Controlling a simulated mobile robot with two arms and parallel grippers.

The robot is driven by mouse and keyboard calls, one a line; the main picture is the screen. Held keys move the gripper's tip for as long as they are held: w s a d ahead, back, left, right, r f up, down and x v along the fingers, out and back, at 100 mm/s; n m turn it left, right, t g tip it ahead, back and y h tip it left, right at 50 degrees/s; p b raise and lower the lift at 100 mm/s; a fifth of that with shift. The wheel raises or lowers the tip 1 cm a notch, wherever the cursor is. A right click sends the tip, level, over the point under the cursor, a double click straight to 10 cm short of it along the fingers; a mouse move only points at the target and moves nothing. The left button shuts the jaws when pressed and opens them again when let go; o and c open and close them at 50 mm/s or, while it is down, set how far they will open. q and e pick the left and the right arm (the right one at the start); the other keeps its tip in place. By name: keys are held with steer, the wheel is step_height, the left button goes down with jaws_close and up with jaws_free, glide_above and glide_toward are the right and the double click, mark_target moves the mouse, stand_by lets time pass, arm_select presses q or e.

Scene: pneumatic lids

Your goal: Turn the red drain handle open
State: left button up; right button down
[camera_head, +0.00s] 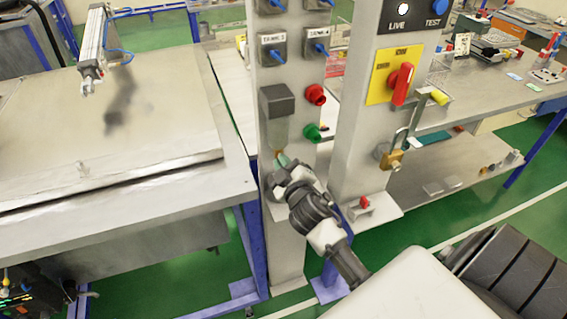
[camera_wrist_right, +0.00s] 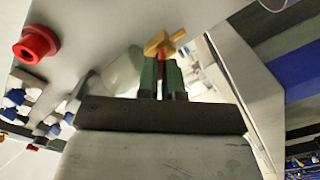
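The red drain handle (camera_wrist_right: 161,57) shows as a narrow red strip on a brass fitting (camera_wrist_right: 165,42) in the right wrist view. It lies between the two green fingers of my right gripper (camera_wrist_right: 161,78), which look closed on it with only a narrow gap. In the head view my right gripper (camera_head: 282,161) reaches the lower part of the left grey column (camera_head: 292,200). There the gripper mostly hides the brass fitting, and I cannot make out the handle. The handle's exact angle is hard to tell. My left gripper is not in view.
A red knob (camera_head: 316,95) and a green knob (camera_head: 311,132) stick out just above my right gripper. The right column carries a red rotary switch (camera_head: 401,84) and a brass padlock (camera_head: 391,160). A metal bench (camera_head: 150,130) with a pneumatic cylinder (camera_head: 93,45) stands left.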

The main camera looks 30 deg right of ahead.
steer(key=shift+m, duration=0.3)
steer(key=shift+d+m+p, duration=0.2)
steer(key=shift+m+p, duration=1.05)
steer(key=shift+m, duration=3.05)
steer(key=shift+d+m+p, duration=0.2)
steer(key=shift+m+p, duration=1.05)
steer(key=shift+m, duration=3.05)
steer(key=shift+s, duration=0.1)
steer(key=c, duration=1.6)
jaws_free()
steer(key=shift+o, duration=0.2)
